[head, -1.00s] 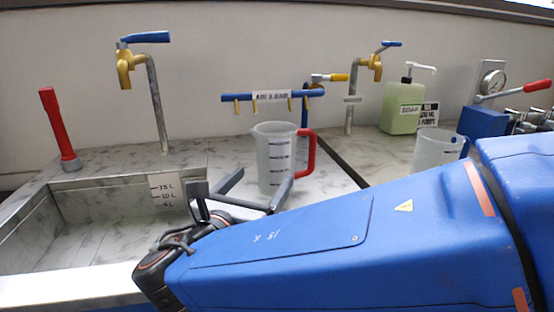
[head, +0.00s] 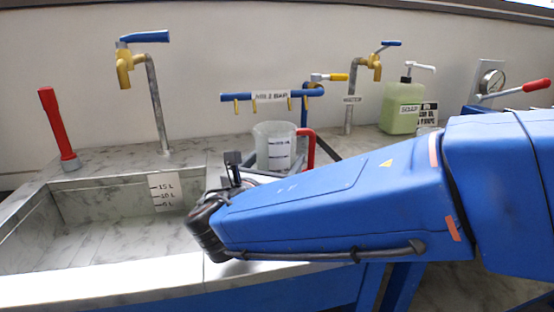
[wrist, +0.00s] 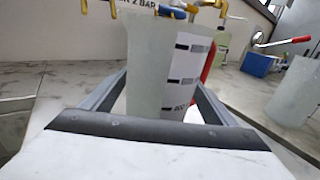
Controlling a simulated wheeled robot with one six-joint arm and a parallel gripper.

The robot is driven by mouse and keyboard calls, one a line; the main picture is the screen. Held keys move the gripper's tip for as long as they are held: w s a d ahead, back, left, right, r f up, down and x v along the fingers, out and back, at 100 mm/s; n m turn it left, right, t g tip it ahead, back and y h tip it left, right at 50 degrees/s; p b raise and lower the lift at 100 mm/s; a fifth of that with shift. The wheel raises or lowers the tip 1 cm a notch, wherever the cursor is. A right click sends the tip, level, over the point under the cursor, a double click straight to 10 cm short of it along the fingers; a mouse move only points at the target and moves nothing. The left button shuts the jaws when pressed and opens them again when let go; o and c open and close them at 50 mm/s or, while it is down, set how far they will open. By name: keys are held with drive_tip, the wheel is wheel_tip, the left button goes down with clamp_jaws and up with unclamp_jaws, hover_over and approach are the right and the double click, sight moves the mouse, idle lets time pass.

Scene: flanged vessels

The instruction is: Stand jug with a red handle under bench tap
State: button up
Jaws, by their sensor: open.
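The translucent jug with a red handle (head: 274,143) stands upright on the bench, right of the sink and in front of the blue pipe rail. Its lower part is hidden by my arm in the head view. In the wrist view the jug (wrist: 160,60) fills the middle, its red handle partly hidden behind the right finger. My gripper (wrist: 161,88) is open, with one finger on each side of the jug; I cannot tell if they touch it. A yellow tap with a blue lever (head: 375,65) rises over the bench behind and right; another yellow tap (head: 125,65) hangs over the sink.
The sink (head: 100,225) lies at left with a red-handled post (head: 58,130) at its back. The blue rail (head: 240,97) carries several small nozzles. A green soap bottle (head: 402,108) stands at right. A second translucent jug (wrist: 294,92) stands right in the wrist view.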

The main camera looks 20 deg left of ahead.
drive_tip(key=shift+w, duration=0.3)
drive_tip(key=c, duration=1)
